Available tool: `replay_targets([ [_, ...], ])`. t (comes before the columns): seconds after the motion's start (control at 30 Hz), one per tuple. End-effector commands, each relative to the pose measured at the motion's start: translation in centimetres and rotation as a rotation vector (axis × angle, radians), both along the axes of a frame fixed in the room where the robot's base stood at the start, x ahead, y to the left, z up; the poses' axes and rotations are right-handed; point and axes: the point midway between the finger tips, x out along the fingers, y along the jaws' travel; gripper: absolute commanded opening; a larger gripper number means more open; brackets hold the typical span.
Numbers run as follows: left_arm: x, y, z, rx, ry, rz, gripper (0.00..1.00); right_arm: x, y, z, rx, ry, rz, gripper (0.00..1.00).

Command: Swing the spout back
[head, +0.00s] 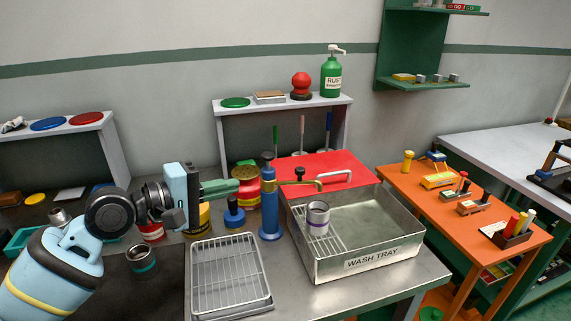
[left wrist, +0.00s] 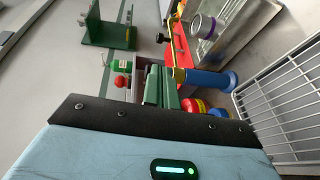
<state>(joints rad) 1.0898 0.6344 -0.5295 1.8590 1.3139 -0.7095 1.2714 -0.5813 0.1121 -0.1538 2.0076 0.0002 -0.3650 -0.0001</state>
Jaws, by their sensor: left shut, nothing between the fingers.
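The brass spout (head: 312,183) reaches right from the blue post (head: 270,210), over the back left part of the wash tray (head: 375,262). A dark knob (head: 300,172) stands above the spout. The blue post also shows in the left wrist view (left wrist: 208,80). My left gripper (head: 236,186) is shut and empty, its green fingers pointing right at the upper part of the post from its left side. The fingers also show in the left wrist view (left wrist: 162,85). I cannot tell whether they touch the post. My right gripper is not in view.
A metal pipe piece with a purple band (head: 318,218) stands in the wash tray. A wire rack tray (head: 230,275) lies in front of the post. A red and yellow tin (head: 246,184) and a blue knobbed piece (head: 234,212) stand close to my left fingers. A shelf (head: 225,112) stands behind.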

Motion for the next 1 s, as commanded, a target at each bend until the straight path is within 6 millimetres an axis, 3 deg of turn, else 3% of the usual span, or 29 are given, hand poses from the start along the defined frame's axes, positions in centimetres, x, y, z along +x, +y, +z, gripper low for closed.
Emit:
replay_targets([
  [0.17,0.0,0.0,0.1,-0.001,0.002,-0.001,0.00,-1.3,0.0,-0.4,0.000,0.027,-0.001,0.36],
  [0.53,0.4,-0.5,0.1,-0.002,0.000,-0.002,0.00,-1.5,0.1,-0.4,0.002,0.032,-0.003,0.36],
  [1.0,5.1,-6.8,-1.2,-0.003,0.001,-0.003,0.00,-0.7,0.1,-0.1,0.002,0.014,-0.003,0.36],
])
